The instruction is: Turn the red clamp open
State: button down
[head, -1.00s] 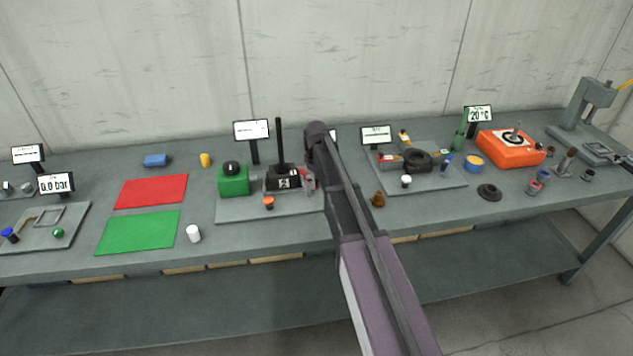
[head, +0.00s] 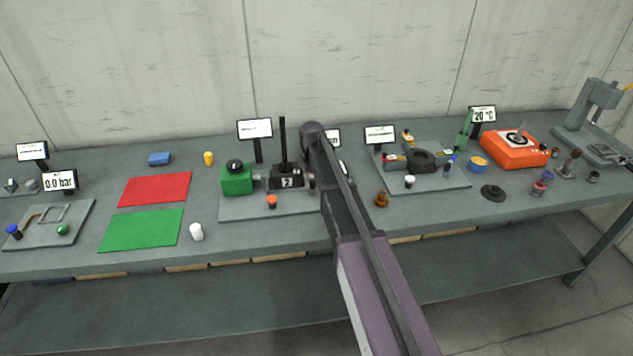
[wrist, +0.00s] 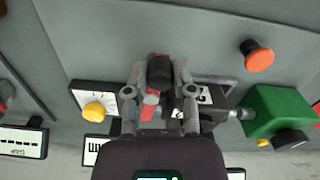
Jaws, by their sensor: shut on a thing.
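The red clamp (wrist: 151,107) shows in the wrist view between the two fingers of my gripper (wrist: 159,78). A dark rounded end piece (wrist: 160,70) lies between the fingertips, and red shows around it. My gripper is shut on the clamp. Beside the clamp is a black block with white number labels (wrist: 206,95), which also shows in the head view (head: 287,178) with a tall black post on it. In the head view my arm hides most of the clamp and the gripper's fingers.
A green box (head: 237,181) with a black knob stands left of the black block. An orange button (head: 272,202) sits on the same grey plate. Small signs stand behind. A brown piece (head: 381,200) and another fixture plate (head: 440,182) are to the right.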

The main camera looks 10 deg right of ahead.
jog(key=shift+w+a+m, duration=0.25)
jog(key=shift+a+m, duration=0.35)
jog(key=shift+m, duration=0.75)
jog(key=shift+w+a+m, duration=0.3)
jog(key=shift+a+m, duration=0.25)
jog(key=shift+m, duration=0.75)
jog(key=shift+w+a+m, duration=0.25)
jog(key=shift+a+m, duration=0.35)
jog(key=shift+m, duration=0.75)
jog(key=shift+c, duration=2.3)
grip_release()
jog(key=shift+d, duration=0.1)
